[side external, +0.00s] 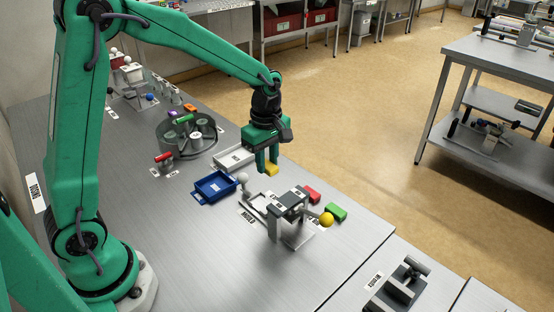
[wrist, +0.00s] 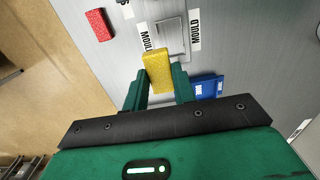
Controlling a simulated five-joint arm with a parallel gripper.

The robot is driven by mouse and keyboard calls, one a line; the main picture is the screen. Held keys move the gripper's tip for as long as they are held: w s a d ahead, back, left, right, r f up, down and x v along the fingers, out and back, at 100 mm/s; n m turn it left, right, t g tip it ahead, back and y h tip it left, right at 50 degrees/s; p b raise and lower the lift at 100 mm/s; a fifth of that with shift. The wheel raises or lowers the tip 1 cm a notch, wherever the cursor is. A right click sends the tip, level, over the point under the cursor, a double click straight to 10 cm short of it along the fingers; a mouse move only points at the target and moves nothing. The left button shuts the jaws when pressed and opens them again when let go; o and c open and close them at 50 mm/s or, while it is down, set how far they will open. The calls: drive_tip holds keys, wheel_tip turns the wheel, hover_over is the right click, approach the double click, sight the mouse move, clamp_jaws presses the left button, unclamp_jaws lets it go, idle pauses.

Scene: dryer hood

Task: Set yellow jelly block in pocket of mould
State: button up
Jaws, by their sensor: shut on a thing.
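The yellow jelly block (side external: 271,169) is held between the fingertips of my gripper (side external: 268,163), above the table. In the wrist view the yellow block (wrist: 158,68) sticks out past both green fingers of my gripper (wrist: 160,84), slightly tilted.
The fixture (side external: 290,210) has a yellow ball knob (side external: 327,219). A round carousel (side external: 180,145) stands farther back.

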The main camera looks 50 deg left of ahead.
sight(263, 204)
drive_tip(key=shift+s+d+f, duration=0.1)
drive_tip(key=shift+s+f, duration=0.3)
drive_tip(key=shift+f, duration=1.25)
drive_tip(key=shift+s+d+f, duration=0.1)
drive_tip(key=shift+s+f, duration=0.25)
drive_tip(key=shift+f, duration=1.35)
drive_tip(key=shift+s+d+f, duration=0.1)
drive_tip(key=shift+s+f, duration=0.3)
drive_tip(key=shift+f, duration=1.25)
drive_tip(key=shift+f, duration=0.1)
drive_tip(key=o, duration=1)
wheel_tip(263, 204, up, 12)
drive_tip(key=shift+r, duration=0.15)
drive_tip(key=shift+r, duration=0.1)
